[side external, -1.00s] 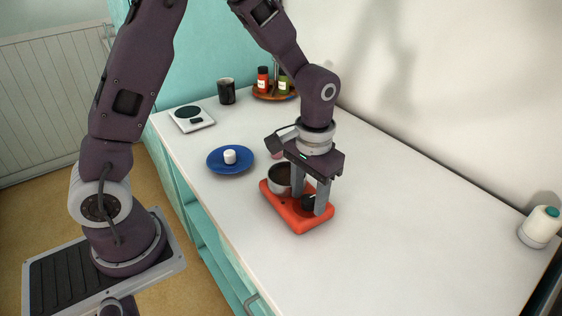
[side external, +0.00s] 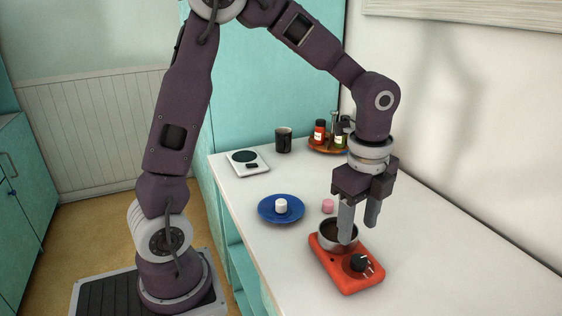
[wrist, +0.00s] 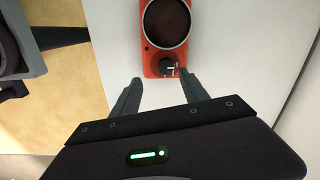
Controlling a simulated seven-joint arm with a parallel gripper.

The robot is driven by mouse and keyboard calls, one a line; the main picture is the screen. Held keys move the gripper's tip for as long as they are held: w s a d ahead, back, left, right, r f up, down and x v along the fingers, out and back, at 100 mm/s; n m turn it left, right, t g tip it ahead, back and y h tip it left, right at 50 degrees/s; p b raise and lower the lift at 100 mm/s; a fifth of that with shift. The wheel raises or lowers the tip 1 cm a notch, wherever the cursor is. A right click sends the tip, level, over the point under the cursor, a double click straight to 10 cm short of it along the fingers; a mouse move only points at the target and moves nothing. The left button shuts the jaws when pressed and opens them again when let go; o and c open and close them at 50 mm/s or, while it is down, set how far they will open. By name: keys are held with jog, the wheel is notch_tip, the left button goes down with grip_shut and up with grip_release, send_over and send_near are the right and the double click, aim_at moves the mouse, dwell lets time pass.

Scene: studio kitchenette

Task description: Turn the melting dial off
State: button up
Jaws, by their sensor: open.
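The red-orange melting unit (side external: 345,276) stands on the counter and also shows in the wrist view (wrist: 150,66). Its black dial (side external: 360,263) is at the end nearer the side camera; the dial (wrist: 167,67) shows a light pointer mark in the wrist view, but I cannot tell its setting. A metal pot with dark brown contents (side external: 337,228) sits on the unit. My gripper (side external: 358,230) is open and empty, pointing down above the unit, apart from the dial. In the wrist view my fingers (wrist: 160,78) are spread, with the dial just beyond their tips.
A blue plate (side external: 264,211) holds a white marshmallow-like piece (side external: 281,205). A pink piece (side external: 328,206) lies behind the pot. A scale (side external: 259,168), a dark mug (side external: 283,140) and a wooden tray of bottles (side external: 320,149) stand farther back. The counter right of the unit is clear.

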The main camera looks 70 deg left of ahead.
jog(key=s+a+r+n+t, duration=0.1)
jog(key=s+r+n+t, duration=0.1)
jog(key=s+r+n, duration=0.5)
jog(key=s+a+r+n+t, duration=0.2)
jog(key=s+n+t, duration=0.1)
jog(key=s+n, duration=0.65)
jog(key=w+a+f+g, duration=0.1)
jog(key=w+a+g, duration=0.2)
jog(key=w+a, duration=0.7)
jog(key=w+a+f+g, duration=0.1)
jog(key=a+f, duration=0.3)
jog(key=a, duration=0.2)
jog(key=w+a+f+n+g, duration=0.1)
jog(key=a+f, duration=0.2)
jog(key=a, duration=0.4)
jog(key=shift+w+a+f+g, duration=0.15)
jog(key=shift+w+f+g, duration=0.15)
jog(key=shift+w+f, duration=0.1)
